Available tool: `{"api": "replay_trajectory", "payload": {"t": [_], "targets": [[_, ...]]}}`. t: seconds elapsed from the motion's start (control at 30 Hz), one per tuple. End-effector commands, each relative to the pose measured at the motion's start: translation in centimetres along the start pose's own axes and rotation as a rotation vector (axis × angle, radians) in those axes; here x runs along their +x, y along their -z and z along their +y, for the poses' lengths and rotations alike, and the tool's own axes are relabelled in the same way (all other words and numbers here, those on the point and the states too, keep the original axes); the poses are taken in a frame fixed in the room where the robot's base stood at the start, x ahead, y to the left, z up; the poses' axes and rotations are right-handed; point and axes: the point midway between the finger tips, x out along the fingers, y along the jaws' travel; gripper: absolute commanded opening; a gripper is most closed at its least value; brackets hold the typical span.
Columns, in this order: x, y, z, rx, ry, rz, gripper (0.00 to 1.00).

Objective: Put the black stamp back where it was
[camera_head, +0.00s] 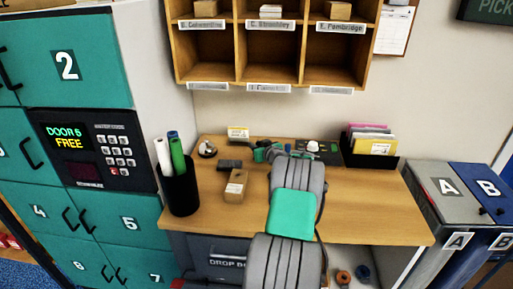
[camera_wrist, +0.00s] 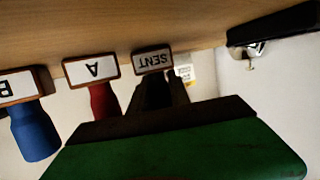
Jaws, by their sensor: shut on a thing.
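The black stamp's wooden block (camera_wrist: 153,61), labelled SENT, shows in the wrist view, which looks upside down. My gripper (camera_wrist: 162,92) is shut on its dark handle. The block is close to the wooden desk top (camera_wrist: 110,25); I cannot tell whether it touches. A stamp with a red handle (camera_wrist: 103,100), labelled A, is beside it, then a stamp with a blue handle (camera_wrist: 36,130), labelled B. In the head view my gripper (camera_head: 264,153) is at the back of the desk (camera_head: 345,205), and the held stamp cannot be made out behind my arm.
A small carton (camera_head: 236,185), a dark flat item (camera_head: 229,164) and a black pen cup (camera_head: 180,190) stand at the left. A small card (camera_head: 238,133) and a bell (camera_head: 207,149) are behind. A black file holder (camera_head: 370,155) is at the right. Pigeonholes (camera_head: 270,75) hang above.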

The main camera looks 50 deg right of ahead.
Motion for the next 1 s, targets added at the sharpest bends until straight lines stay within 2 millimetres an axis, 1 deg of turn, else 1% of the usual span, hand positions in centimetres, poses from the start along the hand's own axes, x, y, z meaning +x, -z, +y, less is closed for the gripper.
{"api": "replay_trajectory", "payload": {"t": [0.03, 0.27, 0.3, 0.4, 0.67, 0.77, 0.83, 0.87, 0.9, 1.0], "targets": [[0.1, -1.1, -0.1, 0.006, 0.001, -0.011, 0.00], [0.2, -1.8, -0.2, 0.009, 0.001, -0.018, 0.00], [0.2, -2.0, -0.2, 0.010, 0.002, -0.020, 0.24], [0.2, -2.2, -0.2, 0.012, 0.002, -0.023, 0.32], [0.2, -2.1, -0.2, 0.012, 0.002, -0.025, 0.32], [-0.1, -1.3, -0.2, 0.012, 0.002, -0.026, 0.32], [-0.4, -0.3, -0.2, 0.013, 0.002, -0.026, 0.32], [-0.8, -0.9, -0.1, 0.014, 0.000, -0.026, 0.32], [-1.7, -1.1, 0.0, 0.013, -0.002, -0.024, 0.32], [-4.0, -0.8, 0.0, 0.011, -0.002, -0.018, 0.32]]}}
